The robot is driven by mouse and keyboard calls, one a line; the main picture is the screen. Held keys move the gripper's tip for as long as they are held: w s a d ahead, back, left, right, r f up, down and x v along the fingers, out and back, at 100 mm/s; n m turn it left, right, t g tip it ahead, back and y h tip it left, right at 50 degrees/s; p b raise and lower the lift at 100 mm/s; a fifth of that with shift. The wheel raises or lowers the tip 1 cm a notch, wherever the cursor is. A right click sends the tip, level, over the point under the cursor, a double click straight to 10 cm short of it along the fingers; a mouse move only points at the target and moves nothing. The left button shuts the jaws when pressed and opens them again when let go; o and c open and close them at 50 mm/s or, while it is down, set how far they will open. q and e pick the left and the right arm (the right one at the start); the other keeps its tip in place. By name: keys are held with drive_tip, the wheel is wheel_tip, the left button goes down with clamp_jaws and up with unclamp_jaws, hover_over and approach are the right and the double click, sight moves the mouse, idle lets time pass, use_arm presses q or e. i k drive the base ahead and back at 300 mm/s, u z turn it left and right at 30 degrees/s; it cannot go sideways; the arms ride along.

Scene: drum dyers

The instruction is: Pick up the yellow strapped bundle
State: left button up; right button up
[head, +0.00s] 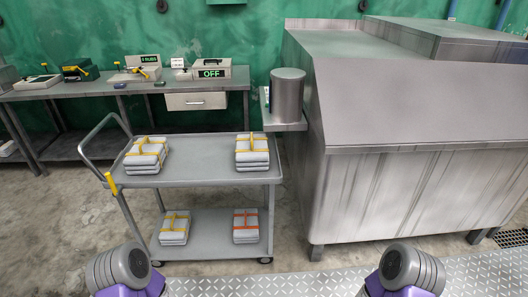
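Three stacked grey-white bundles with yellow straps sit on a grey cart (205,176). One yellow strapped bundle (146,158) is at the left of the top shelf. Another yellow strapped bundle (252,157) is at the right of the top shelf. A third, smaller-looking yellow strapped bundle (175,230) is at the left of the lower shelf. Beside it on the lower shelf is a bundle with orange-red straps (245,229). Parts of my two arms show at the bottom edge, away from the cart. Neither gripper is in view.
A large grey metal cabinet (420,190) stands close to the cart's right side. A grey cylinder (287,95) stands on a small shelf beside it. A workbench (120,92) with devices and an "OFF" sign (211,74) runs behind. The floor in front of the cart is open.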

sight(252, 151)
drive_tip(key=z, duration=0.25)
drive_tip(key=i, duration=1)
drive_tip(key=u, duration=0.15)
